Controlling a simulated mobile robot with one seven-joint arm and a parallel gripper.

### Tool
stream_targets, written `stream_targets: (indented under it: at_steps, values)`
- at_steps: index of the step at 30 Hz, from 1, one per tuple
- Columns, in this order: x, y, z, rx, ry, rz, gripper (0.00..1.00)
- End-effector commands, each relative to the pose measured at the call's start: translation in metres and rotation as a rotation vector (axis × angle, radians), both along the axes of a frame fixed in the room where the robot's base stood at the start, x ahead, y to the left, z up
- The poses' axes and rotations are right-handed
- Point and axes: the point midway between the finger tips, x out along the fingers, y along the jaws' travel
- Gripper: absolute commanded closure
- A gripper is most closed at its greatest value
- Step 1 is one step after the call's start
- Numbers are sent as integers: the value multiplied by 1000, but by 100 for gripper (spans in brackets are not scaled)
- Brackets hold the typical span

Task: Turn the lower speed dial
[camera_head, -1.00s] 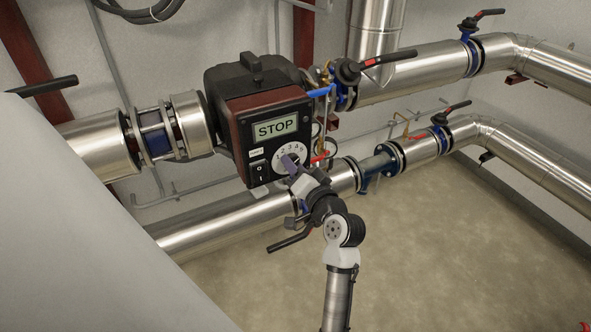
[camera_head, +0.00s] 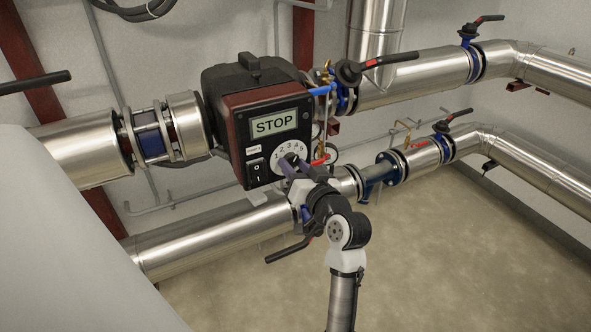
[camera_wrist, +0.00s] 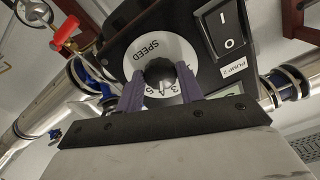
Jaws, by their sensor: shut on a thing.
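The speed dial is a white disc (camera_head: 289,149) numbered up to 5 with a black knob (camera_wrist: 160,73) at its middle. It sits at the lower right of a dark pump control box (camera_head: 265,100) whose display reads STOP. My gripper (camera_head: 289,164) reaches the dial from below right. In the wrist view its two purple fingers (camera_wrist: 160,86) stand on either side of the black knob, shut on it. The fingers and wrist hide part of the dial in the head view. Only one speed dial is visible.
A rocker switch (camera_wrist: 228,33) and a PUMP 2 label (camera_wrist: 238,67) sit beside the dial. Silver pipes (camera_head: 410,75) with black-handled valves (camera_head: 347,72) run behind. A lower valve lever (camera_head: 288,250) lies close to my wrist. The floor at right is open.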

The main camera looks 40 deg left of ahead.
Motion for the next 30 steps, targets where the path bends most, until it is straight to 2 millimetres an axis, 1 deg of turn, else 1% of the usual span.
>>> stream_targets:
  at_steps: [8,9,13,14,23,26,29,30]
  values:
    - [0,0,0,-2,1,1,86]
    - [0,0,0,-2,1,1,61]
    - [0,0,0,0,1,0,44]
    - [0,0,0,0,1,0,41]
    - [0,-2,0,0,1,-1,41]
    - [-3,-10,-1,1,1,-2,41]
    - [-9,-25,-3,1,1,-4,41]
    - [-12,-33,-3,0,0,-4,41]
